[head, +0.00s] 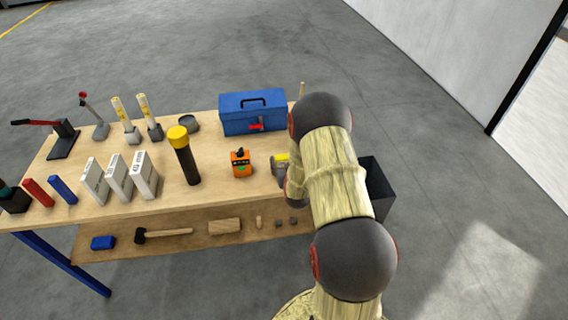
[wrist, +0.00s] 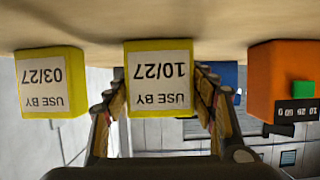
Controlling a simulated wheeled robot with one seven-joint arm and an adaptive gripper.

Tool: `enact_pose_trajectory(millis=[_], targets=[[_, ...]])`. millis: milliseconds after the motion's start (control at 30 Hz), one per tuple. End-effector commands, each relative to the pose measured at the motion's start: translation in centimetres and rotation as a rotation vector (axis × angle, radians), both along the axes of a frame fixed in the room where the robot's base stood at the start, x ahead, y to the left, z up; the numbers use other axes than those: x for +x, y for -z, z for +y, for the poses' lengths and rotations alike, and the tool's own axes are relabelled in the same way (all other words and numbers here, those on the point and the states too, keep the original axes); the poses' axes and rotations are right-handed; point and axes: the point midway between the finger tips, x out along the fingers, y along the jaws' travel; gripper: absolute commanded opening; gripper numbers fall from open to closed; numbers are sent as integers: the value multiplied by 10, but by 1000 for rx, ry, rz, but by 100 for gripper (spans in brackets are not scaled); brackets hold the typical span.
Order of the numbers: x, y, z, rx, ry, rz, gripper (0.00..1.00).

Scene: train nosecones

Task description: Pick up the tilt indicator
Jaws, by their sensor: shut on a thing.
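In the wrist view, which shows the scene upside down, a yellow box (wrist: 158,78) with a white label reading "USE BY 10/27" sits between the fingers of my gripper (wrist: 160,100). The fingers press on its two sides, and it is at the tabletop. A like yellow box (wrist: 50,82) reading "USE BY 03/27" stands beside it, apart from the fingers. In the head view my arm hides most of this spot; only a yellow patch (head: 281,158) shows beside it. No label names a tilt indicator.
An orange device (head: 240,163) with a green part stands close by; it also shows in the wrist view (wrist: 280,80). A blue toolbox (head: 252,106), a yellow-capped black cylinder (head: 187,162) and white boxes (head: 120,176) share the table. A dark bin (head: 382,180) is right of the arm.

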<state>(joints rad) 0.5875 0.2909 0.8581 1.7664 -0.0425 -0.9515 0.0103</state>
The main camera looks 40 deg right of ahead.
Motion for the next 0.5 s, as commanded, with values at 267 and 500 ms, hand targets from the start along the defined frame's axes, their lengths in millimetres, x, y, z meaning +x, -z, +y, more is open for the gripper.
enact_pose_trajectory(millis=[267, 500], targets=[[1, -33, -1, -3, 0, -4, 31], [-40, -82, 0, -3, 3, -5, 31]])
